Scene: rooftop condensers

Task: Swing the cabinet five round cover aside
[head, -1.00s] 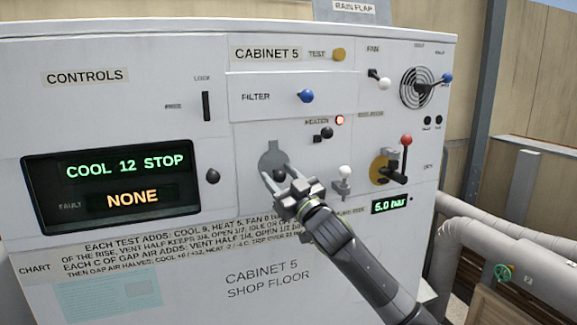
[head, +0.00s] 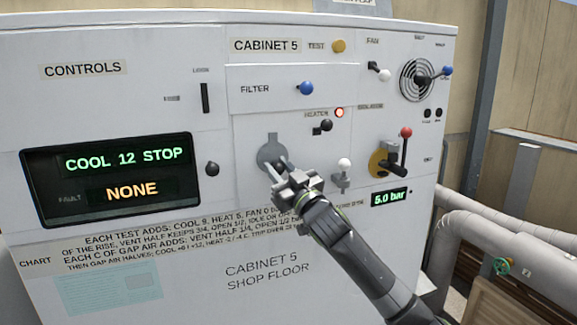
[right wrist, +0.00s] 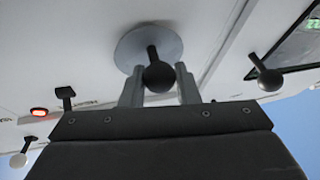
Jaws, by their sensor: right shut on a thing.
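The grey round cover (head: 267,155) sits on the front of cabinet 5, below the filter panel. Its upper tab shows above the disc. In the right wrist view the cover (right wrist: 133,47) is a pale disc with a black ball-ended knob (right wrist: 160,76) standing out from it. My right gripper (head: 277,168) reaches in from the lower right. It is shut on the knob, with one finger on each side, as the right wrist view (right wrist: 160,84) shows. My left gripper is not in view.
A white-knobbed lever (head: 343,164) stands close right of my gripper, and a black heater knob (head: 325,125) is above it. A red-knobbed lever (head: 405,133) is farther right. A black knob (head: 212,168) is left, beside the display (head: 110,178) reading COOL 12 STOP and NONE.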

